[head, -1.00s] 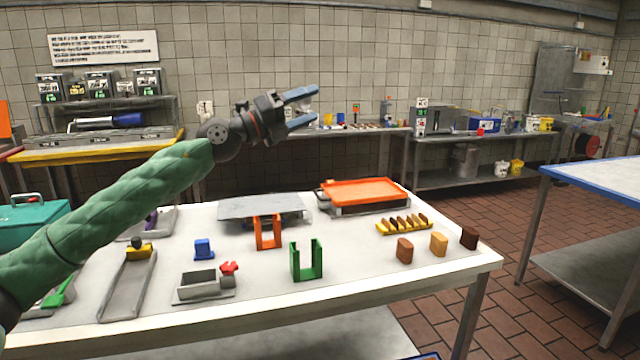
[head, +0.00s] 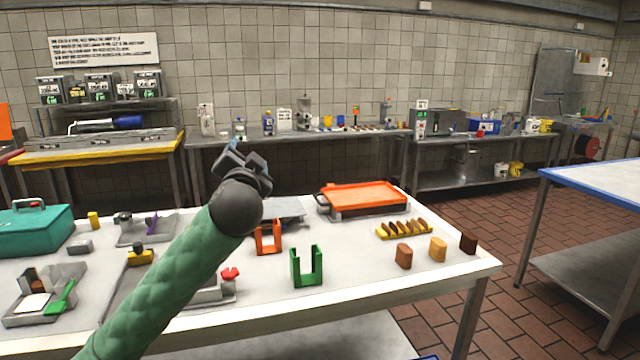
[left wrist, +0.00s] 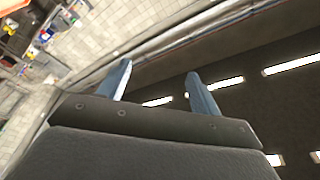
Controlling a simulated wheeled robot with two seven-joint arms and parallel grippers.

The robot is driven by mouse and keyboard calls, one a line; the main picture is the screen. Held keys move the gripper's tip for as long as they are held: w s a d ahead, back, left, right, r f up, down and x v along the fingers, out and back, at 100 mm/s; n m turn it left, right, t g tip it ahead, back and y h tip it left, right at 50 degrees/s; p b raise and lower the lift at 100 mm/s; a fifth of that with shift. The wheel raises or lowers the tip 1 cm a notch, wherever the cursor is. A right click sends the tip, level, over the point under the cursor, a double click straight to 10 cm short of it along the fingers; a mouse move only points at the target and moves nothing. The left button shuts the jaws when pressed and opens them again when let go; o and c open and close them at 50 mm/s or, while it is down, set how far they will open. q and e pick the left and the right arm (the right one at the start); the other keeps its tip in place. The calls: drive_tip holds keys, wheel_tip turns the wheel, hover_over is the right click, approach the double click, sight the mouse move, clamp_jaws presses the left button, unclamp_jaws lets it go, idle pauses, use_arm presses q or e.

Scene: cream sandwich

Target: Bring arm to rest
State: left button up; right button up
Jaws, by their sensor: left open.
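My left arm, in a green quilted sleeve, reaches up from the bottom left in the head view. My left gripper (head: 242,158) is raised above the white table (head: 370,290), in front of its back edge, and points away and up. In the left wrist view its two blue fingers (left wrist: 160,82) stand apart with nothing between them. Behind them are the tiled wall and the dark ceiling with light strips. My right gripper is in neither view.
The table holds a green bracket (head: 306,268), an orange bracket (head: 268,238), an orange-topped tray (head: 362,194), a yellow rack (head: 404,230), several brown and tan blocks and a teal box (head: 36,230). My arm hides part of the table's left middle. A blue-edged table (head: 600,180) stands at right.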

use_arm(q)
drive_tip(key=s+f+n+g+h+p, duration=0.1)
drive_tip(key=s+f+g, duration=0.2)
drive_tip(key=s+f, duration=0.55)
drive_tip(key=s+d+f+n+g+h+p, duration=0.1)
drive_tip(key=s+f+g, duration=0.25)
drive_tip(key=f, duration=1.05)
drive_tip(key=s+f+n+g+h+p, duration=0.1)
drive_tip(key=s+f+g, duration=0.35)
drive_tip(key=f, duration=0.65)
drive_tip(key=s+f+n+g+p, duration=0.1)
drive_tip(key=s+f+g, duration=0.2)
drive_tip(key=s+f, duration=0.8)
drive_tip(key=s+f+n+g+p, duration=0.1)
drive_tip(key=s+f+g, duration=0.2)
drive_tip(key=s+f, duration=0.9)
drive_tip(key=s, duration=0.8)
drive_tip(key=shift+s+d+g+h+p, duration=0.2)
drive_tip(key=shift+d+g+h+p, duration=0.1)
drive_tip(key=shift+h+p, duration=0.1)
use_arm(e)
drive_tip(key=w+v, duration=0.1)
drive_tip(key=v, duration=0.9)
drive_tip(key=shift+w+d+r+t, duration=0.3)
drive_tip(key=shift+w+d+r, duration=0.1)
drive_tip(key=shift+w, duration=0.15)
